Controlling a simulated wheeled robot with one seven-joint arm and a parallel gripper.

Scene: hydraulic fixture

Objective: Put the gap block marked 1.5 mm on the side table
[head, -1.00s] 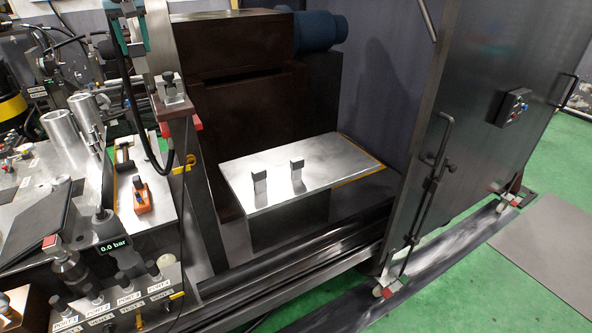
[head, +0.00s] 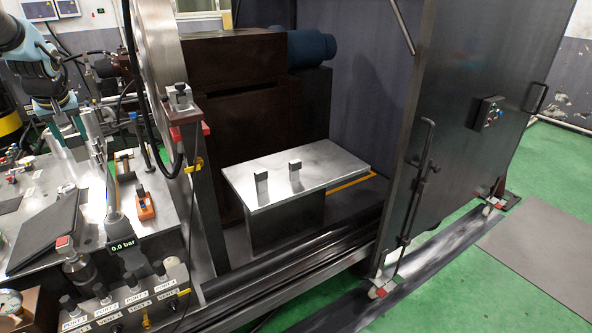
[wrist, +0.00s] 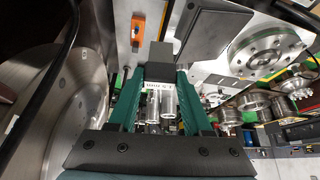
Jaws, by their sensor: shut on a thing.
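My gripper (wrist: 163,76) is shut on a gap block (wrist: 159,55) with a dark end and a pale marked face between the green fingers. The marking is too small to read. In the head view my gripper (head: 71,132) is at the upper left, over the bench (head: 172,225), which may be the side table; I cannot tell its height above it.
A large metal disc (head: 155,50) and post stand between bench and plate. An open dark door (head: 465,130) is at right.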

